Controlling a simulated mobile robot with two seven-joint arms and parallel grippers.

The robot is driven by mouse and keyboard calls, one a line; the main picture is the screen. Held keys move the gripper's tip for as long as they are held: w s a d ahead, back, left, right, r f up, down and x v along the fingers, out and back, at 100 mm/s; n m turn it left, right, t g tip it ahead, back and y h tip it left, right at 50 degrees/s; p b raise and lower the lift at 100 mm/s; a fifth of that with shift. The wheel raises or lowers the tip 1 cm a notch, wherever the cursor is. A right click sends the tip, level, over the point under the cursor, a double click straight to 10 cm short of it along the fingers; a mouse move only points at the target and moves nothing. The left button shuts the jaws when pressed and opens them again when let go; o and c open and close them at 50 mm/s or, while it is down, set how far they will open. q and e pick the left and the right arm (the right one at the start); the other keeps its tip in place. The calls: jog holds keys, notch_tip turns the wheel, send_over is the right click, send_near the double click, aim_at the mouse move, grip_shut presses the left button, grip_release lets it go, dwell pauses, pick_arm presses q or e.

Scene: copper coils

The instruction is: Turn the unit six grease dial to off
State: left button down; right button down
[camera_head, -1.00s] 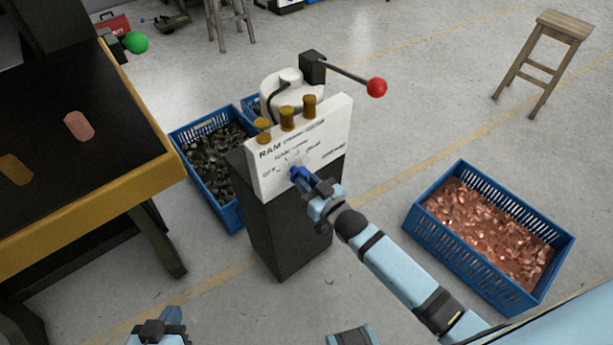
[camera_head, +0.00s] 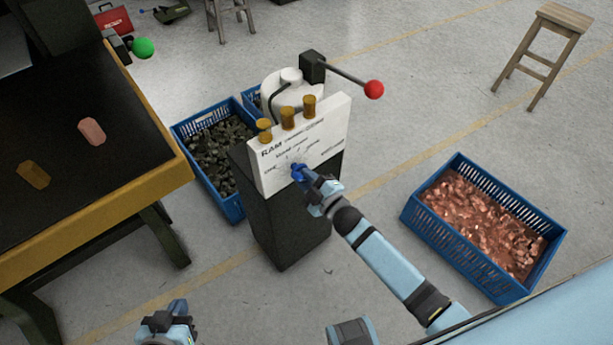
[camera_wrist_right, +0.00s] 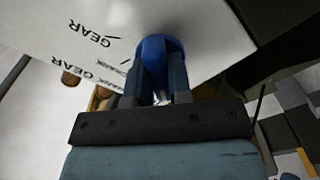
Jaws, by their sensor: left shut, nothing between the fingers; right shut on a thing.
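The grease unit is a white panel (camera_head: 326,133) on a dark pedestal (camera_head: 290,228), lettered with "RAM" and smaller labels around a blue dial. My right gripper (camera_head: 303,176) reaches the panel face and is shut on the blue dial (camera_wrist_right: 160,50). In the right wrist view the fingers (camera_wrist_right: 163,88) are on both sides of the dial, with "GEAR" and "CRANK" labels beside it. The dial's pointer direction is hidden by the fingers. My left gripper (camera_head: 176,308) is at the bottom left of the head view, shut and empty, away from the panel.
Brass caps (camera_head: 287,117) and a lever with a red knob (camera_head: 373,89) stand at the panel's top. A dark table with a yellow edge (camera_head: 110,213) is at left. Blue crates hold dark scrap (camera_head: 232,205) and copper pieces (camera_head: 455,257). A stool (camera_head: 545,50) stands far right.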

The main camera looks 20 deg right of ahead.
jog(key=shift+n, duration=1)
jog(key=c, duration=1)
grip_release()
jog(key=shift+c, duration=0.2)
jog(key=p+v, duration=0.1)
jog(key=v, duration=1.2)
jog(key=shift+s, duration=0.4)
jog(key=shift+s+d, duration=0.1)
jog(key=shift+d, duration=0.05)
